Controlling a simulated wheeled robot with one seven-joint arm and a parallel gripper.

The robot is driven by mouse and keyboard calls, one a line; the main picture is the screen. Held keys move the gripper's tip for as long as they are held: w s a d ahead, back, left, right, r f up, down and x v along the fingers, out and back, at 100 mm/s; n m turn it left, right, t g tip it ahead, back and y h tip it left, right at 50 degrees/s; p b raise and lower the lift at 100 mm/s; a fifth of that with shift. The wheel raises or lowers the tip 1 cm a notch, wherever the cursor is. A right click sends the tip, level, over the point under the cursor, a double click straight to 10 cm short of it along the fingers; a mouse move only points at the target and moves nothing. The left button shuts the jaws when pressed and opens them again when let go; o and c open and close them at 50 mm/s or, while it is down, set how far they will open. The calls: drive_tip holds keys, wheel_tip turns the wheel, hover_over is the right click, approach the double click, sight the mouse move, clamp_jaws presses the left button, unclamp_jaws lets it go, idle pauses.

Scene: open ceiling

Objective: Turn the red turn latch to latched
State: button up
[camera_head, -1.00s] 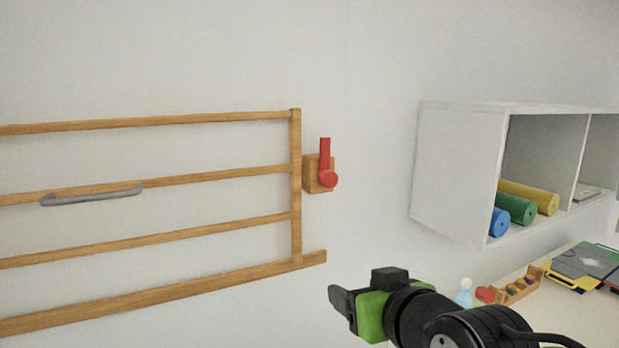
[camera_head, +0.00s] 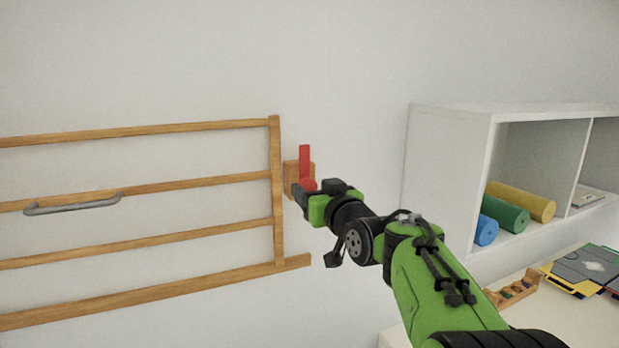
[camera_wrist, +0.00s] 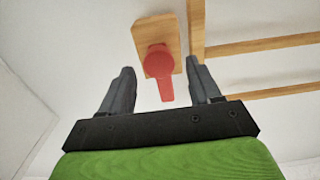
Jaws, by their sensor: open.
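The red turn latch (camera_head: 304,163) is mounted on a small wooden block (camera_head: 290,168) on the wall, just right of the wooden gate's end post. Its handle points straight up in the head view. In the wrist view the latch (camera_wrist: 159,70) shows its round hub on the block (camera_wrist: 153,32), with the handle pointing toward my gripper. My gripper (camera_head: 299,193) is at the latch's lower end in the head view and partly covers the hub. In the wrist view my gripper (camera_wrist: 160,88) is open, with one finger on each side of the red handle and visible gaps to both.
The wooden gate (camera_head: 277,190) with a grey handle (camera_head: 75,204) spans the left. A white shelf (camera_head: 449,180) with blue, green and yellow rolls (camera_head: 505,214) is at right. Below it a table (camera_head: 560,315) holds a wooden holder (camera_head: 515,291) and flat boards (camera_head: 588,268).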

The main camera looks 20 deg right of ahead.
drive_tip(key=shift+w+a+r, duration=0.1)
drive_tip(key=shift+w, duration=1.05)
drive_tip(key=shift+s, duration=0.15)
drive_tip(key=shift+c, duration=1.1)
clamp_jaws()
